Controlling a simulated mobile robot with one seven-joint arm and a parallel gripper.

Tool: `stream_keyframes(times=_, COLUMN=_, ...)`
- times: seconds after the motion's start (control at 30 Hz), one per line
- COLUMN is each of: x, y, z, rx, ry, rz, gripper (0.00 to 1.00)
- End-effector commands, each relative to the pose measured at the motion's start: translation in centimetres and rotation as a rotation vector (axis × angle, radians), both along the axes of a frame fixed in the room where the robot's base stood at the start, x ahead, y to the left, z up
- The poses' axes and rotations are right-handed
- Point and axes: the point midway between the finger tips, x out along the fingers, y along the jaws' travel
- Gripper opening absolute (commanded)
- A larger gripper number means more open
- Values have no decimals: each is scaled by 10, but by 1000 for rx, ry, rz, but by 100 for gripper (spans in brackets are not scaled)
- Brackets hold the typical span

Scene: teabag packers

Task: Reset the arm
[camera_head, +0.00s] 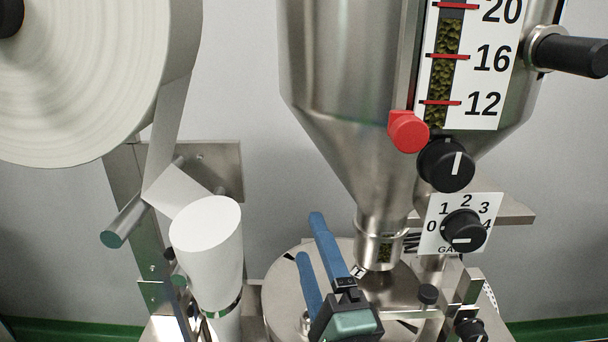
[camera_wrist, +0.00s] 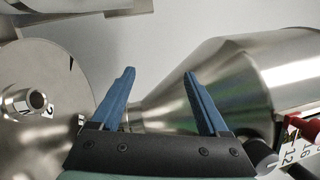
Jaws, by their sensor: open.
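My gripper (camera_head: 318,256) is at the lower middle of the head view, with two blue fingers pointing up and away. The fingers are apart with nothing between them. It is in front of the round metal turntable (camera_head: 283,281) and left of the spout of the steel hopper (camera_head: 345,100). In the wrist view my gripper (camera_wrist: 160,88) shows its fingers spread, with the hopper's cone (camera_wrist: 215,70) behind and to the right. I cannot tell whether a finger touches anything.
A paper roll (camera_head: 90,80) feeds over a bar to a white forming tube (camera_head: 207,250) on the left. A red knob (camera_head: 408,131), a black knob (camera_head: 446,165) and a numbered dial (camera_head: 463,230) are at the right. A black handle (camera_head: 575,55) sticks out at upper right.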

Motion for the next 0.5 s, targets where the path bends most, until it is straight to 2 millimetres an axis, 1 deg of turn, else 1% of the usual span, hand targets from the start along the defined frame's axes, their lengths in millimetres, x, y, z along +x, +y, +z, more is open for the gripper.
stream_keyframes(times=0.03, x=0, y=5, z=27, rx=-175, ry=-102, rz=-49, gripper=78)
stream_keyframes(times=0.07, x=-1, y=7, z=43, rx=-285, ry=-157, rz=-89, gripper=78)
stream_keyframes(times=0.1, x=-3, y=9, z=65, rx=-427, ry=-231, rz=-148, gripper=78)
stream_keyframes(times=0.17, x=-10, y=12, z=97, rx=-632, ry=-336, rz=-250, gripper=78)
stream_keyframes(times=0.2, x=-17, y=13, z=119, rx=-763, ry=-403, rz=-327, gripper=78)
stream_keyframes(times=0.27, x=-30, y=15, z=150, rx=-944, ry=-490, rz=-451, gripper=78)
stream_keyframes(times=0.3, x=-39, y=16, z=169, rx=-1053, ry=-539, rz=-536, gripper=78)
stream_keyframes(times=0.4, x=-65, y=16, z=208, rx=-1276, ry=-621, rz=-741, gripper=78)
stream_keyframes(times=0.5, x=-87, y=14, z=234, rx=-1423, ry=-655, rz=-902, gripper=78)
